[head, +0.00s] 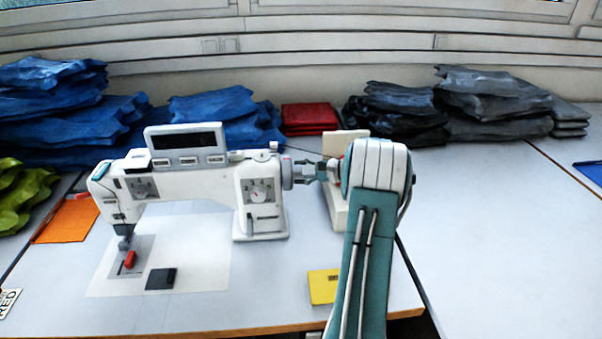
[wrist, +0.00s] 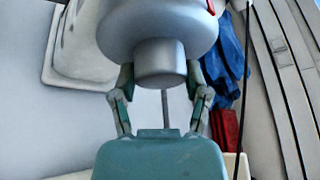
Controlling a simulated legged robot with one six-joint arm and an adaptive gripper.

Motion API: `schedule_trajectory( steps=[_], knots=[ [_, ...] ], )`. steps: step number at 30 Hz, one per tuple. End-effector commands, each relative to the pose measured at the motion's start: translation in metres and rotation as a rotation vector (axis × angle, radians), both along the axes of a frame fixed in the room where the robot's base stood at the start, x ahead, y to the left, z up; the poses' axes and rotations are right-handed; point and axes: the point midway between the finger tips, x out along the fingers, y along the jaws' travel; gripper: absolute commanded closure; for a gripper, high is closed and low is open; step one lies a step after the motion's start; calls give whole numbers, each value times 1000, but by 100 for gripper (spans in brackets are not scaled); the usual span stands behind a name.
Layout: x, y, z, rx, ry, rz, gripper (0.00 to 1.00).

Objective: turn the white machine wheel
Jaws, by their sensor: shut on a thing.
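The white sewing machine (head: 200,180) stands on the table, with its needle end at left. Its wheel (head: 287,172) is at the right end of the machine, partly hidden by my gripper. In the wrist view the wheel (wrist: 158,25) is a pale round disc with a short hub (wrist: 160,62) facing me. My gripper (head: 303,171) reaches in from the right. In the wrist view my gripper (wrist: 160,85) has one finger on each side of the hub, shut on it.
A yellow block (head: 323,286) lies near the table's front edge. A red piece (head: 130,259) and a dark block (head: 160,279) lie below the needle. Blue (head: 70,115), red (head: 308,118) and dark grey stacks (head: 490,105) line the back.

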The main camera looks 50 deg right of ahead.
Motion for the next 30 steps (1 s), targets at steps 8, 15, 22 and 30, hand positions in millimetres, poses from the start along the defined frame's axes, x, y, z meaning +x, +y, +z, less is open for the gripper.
schedule_trajectory(
  steps=[8, 15, 22, 30],
  knots=[
    [1, 2, -1, 57, 70, 4, 87],
    [1, 3, -2, 56, 70, 5, 35],
    [1, 2, -1, 56, 68, 3, 4],
    [-1, 0, -1, 56, 67, 2, 4]
  ],
)
